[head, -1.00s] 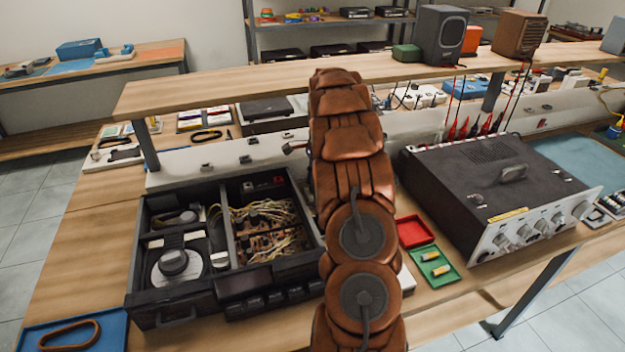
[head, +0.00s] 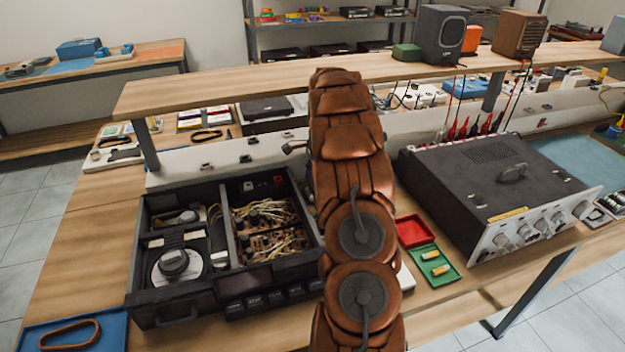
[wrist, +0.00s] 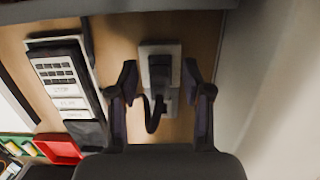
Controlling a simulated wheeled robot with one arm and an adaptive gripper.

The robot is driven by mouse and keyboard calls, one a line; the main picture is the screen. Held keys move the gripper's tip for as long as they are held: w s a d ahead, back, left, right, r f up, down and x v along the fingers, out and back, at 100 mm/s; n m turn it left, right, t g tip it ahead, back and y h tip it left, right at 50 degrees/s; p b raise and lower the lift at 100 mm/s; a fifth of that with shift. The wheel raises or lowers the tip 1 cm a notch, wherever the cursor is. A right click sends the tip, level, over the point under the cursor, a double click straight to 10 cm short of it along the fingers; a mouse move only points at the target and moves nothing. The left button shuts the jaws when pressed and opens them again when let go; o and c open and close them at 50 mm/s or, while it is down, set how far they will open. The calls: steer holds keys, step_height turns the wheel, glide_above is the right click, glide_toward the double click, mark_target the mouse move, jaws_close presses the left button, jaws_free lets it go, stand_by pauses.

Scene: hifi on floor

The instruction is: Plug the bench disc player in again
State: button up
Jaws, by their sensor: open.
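The disc player (head: 170,305) sits on the bench at left in the head view, its cover off, with a disc mechanism and wiring showing inside. In the wrist view a black plug (wrist: 159,72) with a short curved black cable (wrist: 153,118) is at a white socket plate (wrist: 160,49). I cannot tell whether the plug is in the socket or just lies over it. My gripper (wrist: 160,76) is open, with one finger on each side of the plug and gaps between. My arm hides the gripper and plug in the head view.
A large grey instrument (head: 490,190) stands right of my arm. A red tray (head: 415,230) and a green tray (head: 436,268) lie between them. A wooden shelf (head: 230,90) with speakers runs above the bench. In the wrist view a keyed panel (wrist: 62,78) lies left of the gripper.

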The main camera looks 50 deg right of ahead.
step_height(320, 180, up, 17)
steer(key=d+p, duration=0.1)
steer(key=p, duration=0.2)
steer(key=shift+s+d, duration=0.25)
steer(key=shift+s, duration=0.15)
stand_by(0.7)
stand_by(0.5)
steer(key=s+a+r+n, duration=0.15)
steer(key=a+n, duration=0.25)
steer(key=a, duration=0.5)
steer(key=s+a+r+n+g, duration=0.1)
steer(key=s+a+n, duration=0.2)
steer(key=a, duration=0.6)
steer(key=s+a+r+n, duration=0.2)
steer(key=a+n, duration=0.2)
steer(key=a, duration=0.6)
steer(key=s+a+f+n, duration=0.2)
steer(key=s+a+n, duration=0.2)
steer(key=s, duration=0.4)
steer(key=s+a+f+n+g+h, duration=0.1)
steer(key=s+a+f+n, duration=0.2)
steer(key=s+a, duration=0.3)
steer(key=s+a+f+n, duration=0.2)
steer(key=s+a+n, duration=0.2)
steer(key=s, duration=0.5)
steer(key=shift+s+a+f+n+g+h, duration=0.15)
steer(key=shift+s+a+n+g+h, duration=0.2)
steer(key=shift+n, duration=0.55)
